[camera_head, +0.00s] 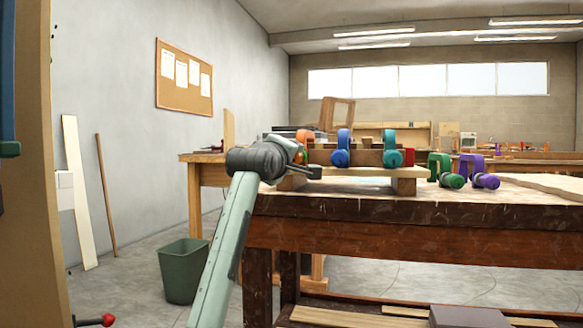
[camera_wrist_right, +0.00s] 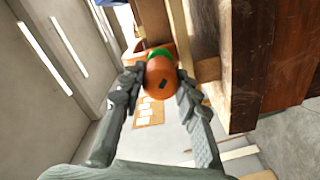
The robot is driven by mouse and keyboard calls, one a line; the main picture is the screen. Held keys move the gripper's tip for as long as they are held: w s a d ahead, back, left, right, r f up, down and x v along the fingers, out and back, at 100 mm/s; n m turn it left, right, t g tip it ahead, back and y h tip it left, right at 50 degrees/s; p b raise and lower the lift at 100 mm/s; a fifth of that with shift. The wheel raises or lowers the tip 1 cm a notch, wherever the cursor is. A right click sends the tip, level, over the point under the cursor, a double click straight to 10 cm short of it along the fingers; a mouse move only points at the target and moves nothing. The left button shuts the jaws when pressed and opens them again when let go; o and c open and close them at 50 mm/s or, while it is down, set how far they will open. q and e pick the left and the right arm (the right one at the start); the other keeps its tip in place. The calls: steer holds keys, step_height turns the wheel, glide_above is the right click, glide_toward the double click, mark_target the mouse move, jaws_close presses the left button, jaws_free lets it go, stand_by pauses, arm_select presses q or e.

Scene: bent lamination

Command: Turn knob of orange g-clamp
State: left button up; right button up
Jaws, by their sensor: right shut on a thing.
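The orange g-clamp (camera_head: 302,137) sits at the left end of the wooden lamination on the workbench, partly hidden behind my right gripper (camera_head: 306,166). In the right wrist view, its round orange knob (camera_wrist_right: 160,77) lies between the two fingers of my right gripper (camera_wrist_right: 156,88), with a green ring (camera_wrist_right: 159,53) just behind it. The fingers are shut on the knob from both sides. My left gripper is not in view.
A blue clamp (camera_head: 341,149) and a teal clamp (camera_head: 391,150) stand along the lamination to the right. A green clamp (camera_head: 441,169) and a purple clamp (camera_head: 478,172) lie farther right on the workbench (camera_head: 350,205). A green bin (camera_head: 182,271) stands on the floor.

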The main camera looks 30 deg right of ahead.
steer(key=m, duration=0.4)
steer(key=shift+r+m, duration=0.15)
steer(key=shift+m, duration=0.25)
stand_by(0.4)
steer(key=o, duration=1.1)
steer(key=shift+d, duration=0.1)
steer(key=shift+o, duration=0.3)
steer(key=shift+s, duration=0.1)
steer(key=v, duration=1.2)
